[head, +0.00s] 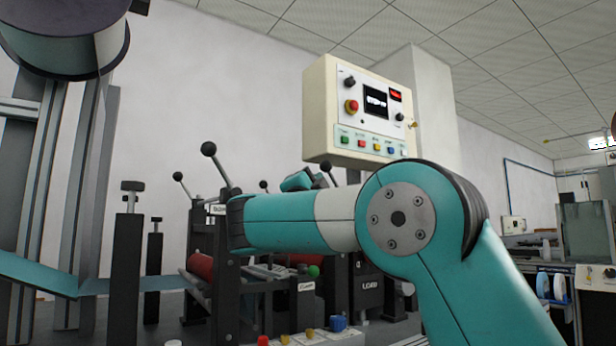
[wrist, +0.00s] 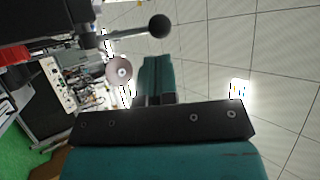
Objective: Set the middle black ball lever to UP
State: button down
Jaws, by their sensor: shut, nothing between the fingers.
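Several black ball levers stand along the machine in the head view. The largest ball lever (head: 209,149) leans up and to the left. A smaller lever (head: 178,177) is left of it, another (head: 264,184) is behind my arm, and one (head: 327,167) is at the right. I cannot tell surely which is the middle one. In the wrist view one ball lever (wrist: 160,26) sticks out sideways, its ball apart from my gripper (wrist: 155,65). My gripper is shut and empty; in the head view it is mostly hidden behind my arm.
A cream control box (head: 320,120) with a screen and buttons stands above the levers. Dark posts (head: 128,250) stand at the left. The wrist picture is turned sideways, with ceiling at right.

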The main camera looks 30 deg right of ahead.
aim_at(326, 169)
jog(key=p+x, duration=0.1)
jog(key=x, duration=0.4)
jog(key=shift+w, duration=0.1)
jog(key=shift+d+r, duration=0.1)
jog(key=shift+d, duration=0.1)
